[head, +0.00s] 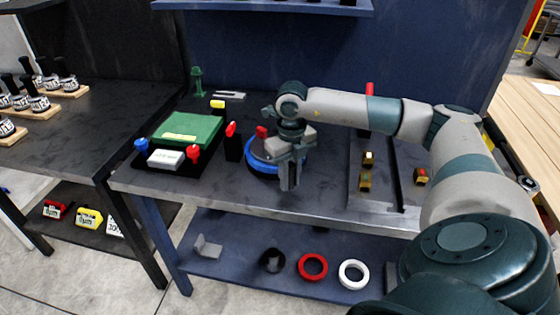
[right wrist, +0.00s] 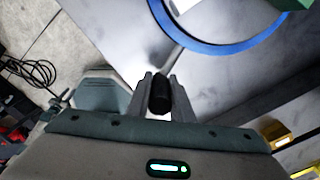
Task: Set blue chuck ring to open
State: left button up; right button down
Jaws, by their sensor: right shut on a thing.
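The blue chuck ring (head: 262,167) lies on the grey bench top, partly hidden behind my right gripper. In the right wrist view its blue arc (right wrist: 190,46) runs across the top, ahead of the fingers. My right gripper (head: 290,186) points down at the ring's front right side. In the right wrist view the fingers of my right gripper (right wrist: 160,78) are shut on a black handle (right wrist: 160,94). I cannot see clearly how the handle joins the ring. My left gripper is not in view.
A green block on a black fixture (head: 187,130) with red and blue knobs stands left of the ring. A black post with a red top (head: 233,145) stands close beside it. Brass pieces (head: 365,181) sit to the right. Red (head: 312,278) and white rings lie on the lower shelf.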

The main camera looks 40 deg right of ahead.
jog(key=shift+d+r, duration=0.15)
jog(key=shift+d, duration=0.1)
jog(key=c, duration=1.6)
grip_release()
jog(key=shift+d, duration=0.1)
jog(key=shift+o, duration=0.2)
